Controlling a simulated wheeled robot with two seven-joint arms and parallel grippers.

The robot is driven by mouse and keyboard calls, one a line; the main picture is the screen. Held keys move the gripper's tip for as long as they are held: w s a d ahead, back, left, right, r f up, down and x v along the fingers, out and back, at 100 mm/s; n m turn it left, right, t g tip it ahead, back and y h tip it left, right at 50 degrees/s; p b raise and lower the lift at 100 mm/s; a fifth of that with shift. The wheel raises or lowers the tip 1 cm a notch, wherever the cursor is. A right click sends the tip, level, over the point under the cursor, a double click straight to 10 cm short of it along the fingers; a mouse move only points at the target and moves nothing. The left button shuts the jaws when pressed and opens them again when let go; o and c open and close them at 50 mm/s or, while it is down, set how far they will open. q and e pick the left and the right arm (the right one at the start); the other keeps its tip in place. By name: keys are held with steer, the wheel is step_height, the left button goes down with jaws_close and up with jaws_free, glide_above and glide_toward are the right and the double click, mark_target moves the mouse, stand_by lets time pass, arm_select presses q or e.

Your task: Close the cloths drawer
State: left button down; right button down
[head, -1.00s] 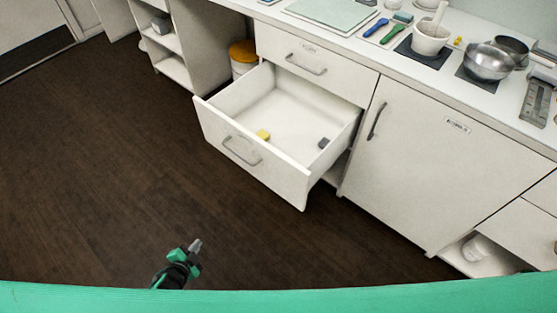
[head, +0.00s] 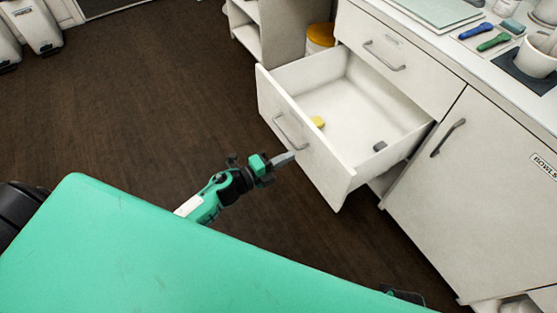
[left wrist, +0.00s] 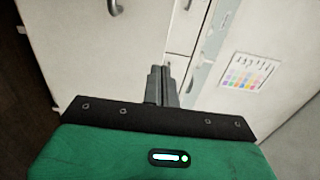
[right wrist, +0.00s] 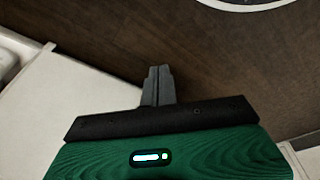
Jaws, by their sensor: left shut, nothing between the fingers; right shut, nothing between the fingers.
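A white drawer (head: 306,145) below the worktop is pulled well out from its cabinet. I see no readable label on it. A grey bar handle (head: 291,133) is on its front. Inside lie a small yellow item (head: 318,122) and a small dark grey item (head: 380,146). My left gripper (head: 285,159) is shut and empty, in front of the drawer front near the handle; I cannot tell whether it touches. Its shut fingers also show in the left wrist view (left wrist: 160,80). My right gripper's fingers (right wrist: 158,80) are shut and empty over the dark floor.
A shut drawer (head: 385,50) is above the open one, and a shut cupboard door (head: 455,180) is to its right. The floor (head: 150,110) left of the drawer is clear.

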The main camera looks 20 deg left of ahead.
mark_target(319, 141)
arm_select(q)
steer(key=x, duration=0.8)
steer(key=shift+w+d, duration=0.2)
steer(key=shift+w, duration=0.1)
arm_select(e)
steer(key=shift+s+f, duration=0.1)
steer(key=shift+f, duration=0.5)
arm_select(q)
steer(key=shift+w, duration=0.1)
